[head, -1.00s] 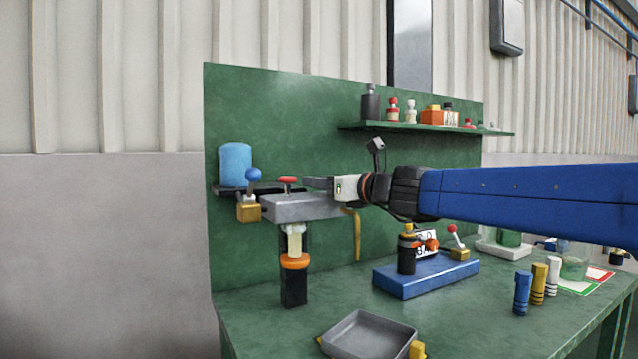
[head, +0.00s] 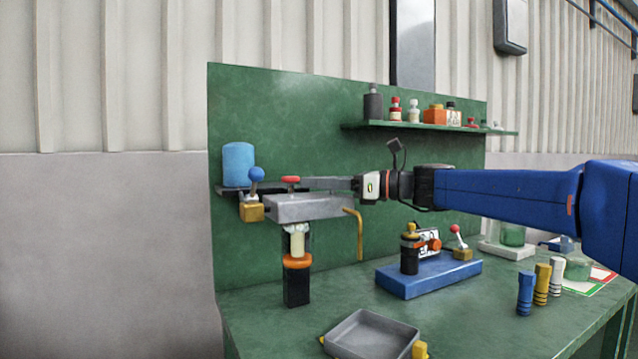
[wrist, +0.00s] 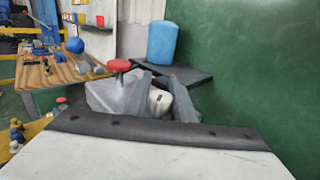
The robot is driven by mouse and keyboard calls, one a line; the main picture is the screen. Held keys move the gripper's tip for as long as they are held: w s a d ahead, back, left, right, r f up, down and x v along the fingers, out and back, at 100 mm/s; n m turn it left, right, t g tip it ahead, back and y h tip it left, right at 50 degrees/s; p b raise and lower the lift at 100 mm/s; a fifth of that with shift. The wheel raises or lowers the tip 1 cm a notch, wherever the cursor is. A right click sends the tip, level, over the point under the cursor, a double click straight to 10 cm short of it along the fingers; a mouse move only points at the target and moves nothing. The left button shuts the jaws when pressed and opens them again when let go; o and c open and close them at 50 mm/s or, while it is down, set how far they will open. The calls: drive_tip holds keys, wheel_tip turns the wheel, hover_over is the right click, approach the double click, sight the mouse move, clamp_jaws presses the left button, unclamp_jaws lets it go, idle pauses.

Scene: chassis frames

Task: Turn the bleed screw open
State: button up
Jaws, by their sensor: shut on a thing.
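The bleed screw, a red-capped knob (head: 290,180), stands on top of a grey block (head: 312,207). Below the block hang a pale cartridge (head: 297,242), an orange ring (head: 297,261) and a black bowl (head: 297,287).
A blue-ball lever (head: 256,174) on a brass body stands just left of the block. A blue cylinder (head: 238,164) is behind it. A bent yellow tube (head: 359,235) hangs at the block's right. A grey tray (head: 365,330) lies below on the green bench.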

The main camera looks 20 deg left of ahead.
sight(319, 196)
drive_tip(key=n+g+h, duration=0.1)
drive_tip(key=n+g, duration=0.1)
drive_tip(key=s+n+g+h, duration=0.1)
drive_tip(key=g, duration=0.2)
drive_tip(key=n+g, duration=0.2)
drive_tip(key=g, duration=0.1)
drive_tip(key=shift+s+d+f+n+h, duration=0.1)
drive_tip(key=shift+s+d+n+h, duration=0.1)
drive_tip(key=shift+s+n+h, duration=0.15)
clamp_jaws()
drive_tip(key=shift+s+d+n+g+h, duration=0.2)
drive_tip(key=shift+n+g+h, duration=0.6)
drive_tip(key=shift+g, duration=0.15)
drive_tip(key=shift+s+d+n+g+h, duration=0.15)
drive_tip(key=shift+n+g+h, duration=0.55)
drive_tip(key=shift+g+h, duration=0.2)
drive_tip(key=shift+s+d+n+g+h, duration=0.2)
drive_tip(key=shift+n+g+h, duration=0.55)
drive_tip(key=shift+g, duration=0.2)
drive_tip(key=o, duration=1.1)
unclamp_jaws()
drive_tip(key=shift+c, duration=0.2)
